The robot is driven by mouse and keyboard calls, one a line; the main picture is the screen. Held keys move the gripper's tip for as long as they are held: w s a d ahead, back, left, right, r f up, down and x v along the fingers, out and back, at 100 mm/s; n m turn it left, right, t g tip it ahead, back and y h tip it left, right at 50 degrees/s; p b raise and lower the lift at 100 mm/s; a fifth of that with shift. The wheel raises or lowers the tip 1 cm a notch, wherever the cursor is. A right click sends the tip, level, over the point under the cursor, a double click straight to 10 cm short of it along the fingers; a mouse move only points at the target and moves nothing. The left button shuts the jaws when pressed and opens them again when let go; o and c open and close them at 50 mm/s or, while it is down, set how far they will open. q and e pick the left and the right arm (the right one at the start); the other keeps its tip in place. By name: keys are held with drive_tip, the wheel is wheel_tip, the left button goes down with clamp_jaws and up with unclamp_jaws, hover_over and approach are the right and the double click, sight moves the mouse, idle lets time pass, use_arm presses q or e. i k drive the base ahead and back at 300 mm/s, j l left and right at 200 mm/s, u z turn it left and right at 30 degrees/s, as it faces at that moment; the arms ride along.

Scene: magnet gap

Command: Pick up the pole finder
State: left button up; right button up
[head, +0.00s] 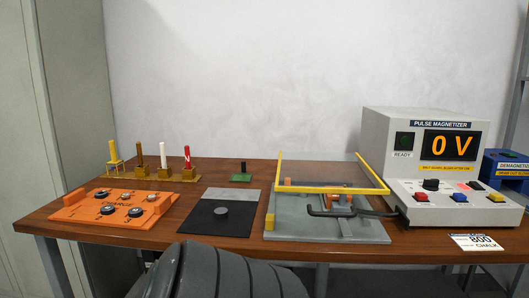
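No thing here carries a readable pole finder label, so I cannot tell for sure which one it is. A red and white stick (187,159) stands upright in a brass-coloured holder at the back left of the table. Beside it stand a white stick (163,155), a brown stick (140,154) and a yellow piece (114,155), each in its own holder. A small green base (241,177) with a dark upright piece stands farther right. Neither of my grippers shows in the head view, and nothing is seen held.
The wooden table (55,213) holds an orange board (75,213), a grey and black plate (202,225) with a dark disc, a grey fixture (375,236) with raised yellow bars, and the pulse magnetizer (387,130) reading 0 V. A blue demagnetizer (500,165) stands far right.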

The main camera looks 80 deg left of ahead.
sight(114, 160)
drive_tip(key=u, duration=3.55)
